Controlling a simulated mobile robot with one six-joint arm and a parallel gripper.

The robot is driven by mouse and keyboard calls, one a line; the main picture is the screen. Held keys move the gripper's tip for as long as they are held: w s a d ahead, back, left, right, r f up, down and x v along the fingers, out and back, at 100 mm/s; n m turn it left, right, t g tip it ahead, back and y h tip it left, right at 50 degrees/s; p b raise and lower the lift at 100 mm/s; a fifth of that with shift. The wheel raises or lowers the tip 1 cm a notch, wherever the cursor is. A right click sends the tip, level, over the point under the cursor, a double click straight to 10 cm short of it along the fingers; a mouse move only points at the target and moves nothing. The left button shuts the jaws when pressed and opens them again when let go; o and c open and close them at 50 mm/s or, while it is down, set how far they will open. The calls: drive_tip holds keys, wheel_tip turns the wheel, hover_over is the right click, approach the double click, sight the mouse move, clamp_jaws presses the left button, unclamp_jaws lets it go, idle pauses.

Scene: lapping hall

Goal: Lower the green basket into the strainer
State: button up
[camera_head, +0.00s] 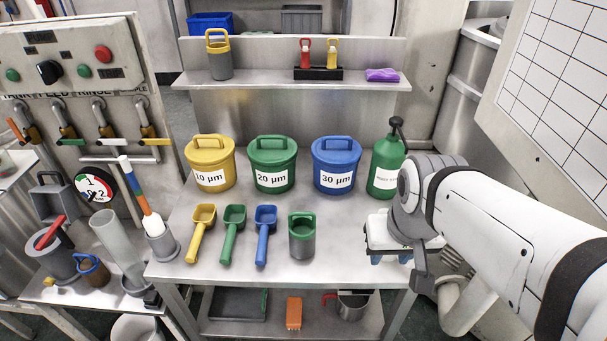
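The green basket (302,241) is a small grey mesh-like cup with a green rim and handle. It stands upright on the steel table, right of the blue scoop. I cannot tell for sure which thing is the strainer; a grey round vessel with a red handle (51,262) stands on the low bench at the left. My gripper (390,260) is at the table's right edge, to the right of the green basket and apart from it. Its two blue fingertips show apart with nothing seen between them; they are partly hidden by the gripper body.
Yellow (210,174), green (272,176) and blue (336,178) lidded tubs and a green pump bottle (385,171) stand behind. Yellow, green and blue scoops lie left of the basket. A clear cylinder (116,243) and a blue-handled cup (93,270) stand at the left.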

drive_tip(key=w+a+r+m+y+p, duration=0.1)
drive_tip(key=w+a+m+y+p, duration=0.25)
drive_tip(key=w+a+p, duration=0.2)
drive_tip(key=m+y+p, duration=0.2)
drive_tip(key=m+p, duration=0.6)
drive_tip(key=m, duration=0.6)
approach(304, 213)
drive_tip(key=s+x, duration=0.1)
drive_tip(key=x, duration=0.2)
drive_tip(key=shift+n, duration=0.25)
drive_tip(key=x, duration=0.5)
drive_tip(key=w+x, duration=0.1)
drive_tip(key=x, duration=0.2)
drive_tip(key=shift+r, duration=0.15)
clamp_jaws()
